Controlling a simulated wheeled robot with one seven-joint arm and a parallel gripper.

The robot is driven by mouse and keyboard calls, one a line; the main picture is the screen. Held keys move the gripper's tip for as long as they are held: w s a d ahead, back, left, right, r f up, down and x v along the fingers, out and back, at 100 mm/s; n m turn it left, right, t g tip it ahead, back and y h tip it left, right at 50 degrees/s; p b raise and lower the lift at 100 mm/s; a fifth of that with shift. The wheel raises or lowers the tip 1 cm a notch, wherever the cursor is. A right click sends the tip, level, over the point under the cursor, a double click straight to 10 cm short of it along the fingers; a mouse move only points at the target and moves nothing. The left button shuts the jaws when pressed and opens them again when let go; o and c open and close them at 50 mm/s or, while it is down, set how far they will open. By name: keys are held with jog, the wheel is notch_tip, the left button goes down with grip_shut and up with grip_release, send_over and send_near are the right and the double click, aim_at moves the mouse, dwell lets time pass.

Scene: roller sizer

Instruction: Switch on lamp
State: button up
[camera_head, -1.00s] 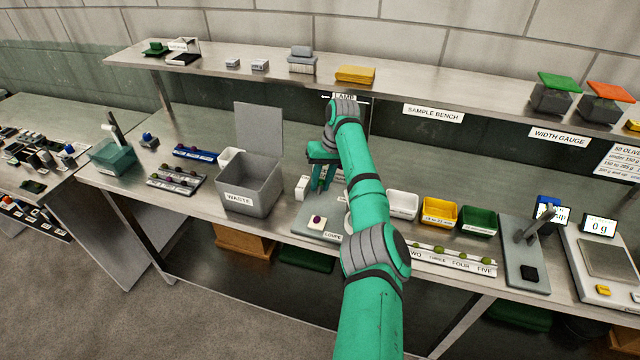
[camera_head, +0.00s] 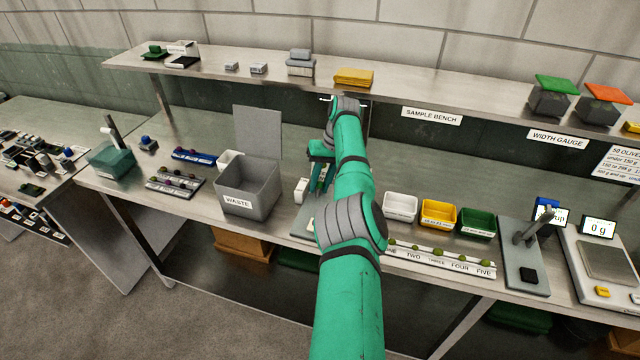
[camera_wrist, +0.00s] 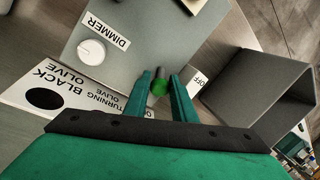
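In the wrist view my gripper (camera_wrist: 161,80) points at a grey panel (camera_wrist: 125,60) and its two green fingers are apart. A small dark cylinder with a green end (camera_wrist: 159,87) shows between the fingertips; I see no clear contact with either finger. On the same panel is a white round knob (camera_wrist: 91,51) beside the label DIMMER (camera_wrist: 106,28). In the head view my gripper (camera_head: 320,188) is low over the bench, partly hidden by my arm. The lamp itself cannot be made out.
The grey waste bin (camera_head: 247,190) stands close to the left of my gripper, and its wall also shows in the wrist view (camera_wrist: 250,95). White (camera_head: 400,207), yellow (camera_head: 438,213) and green trays (camera_head: 478,222) stand to the right. A shelf (camera_head: 400,92) runs above the bench.

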jog(key=shift+s+d+f, duration=0.1)
jog(key=shift+s+f, duration=0.05)
jog(key=shift+f, duration=0.1)
jog(key=shift+r, duration=0.2)
jog(key=v, duration=0.7)
jog(key=shift+d, duration=0.2)
jog(key=shift+a, duration=0.1)
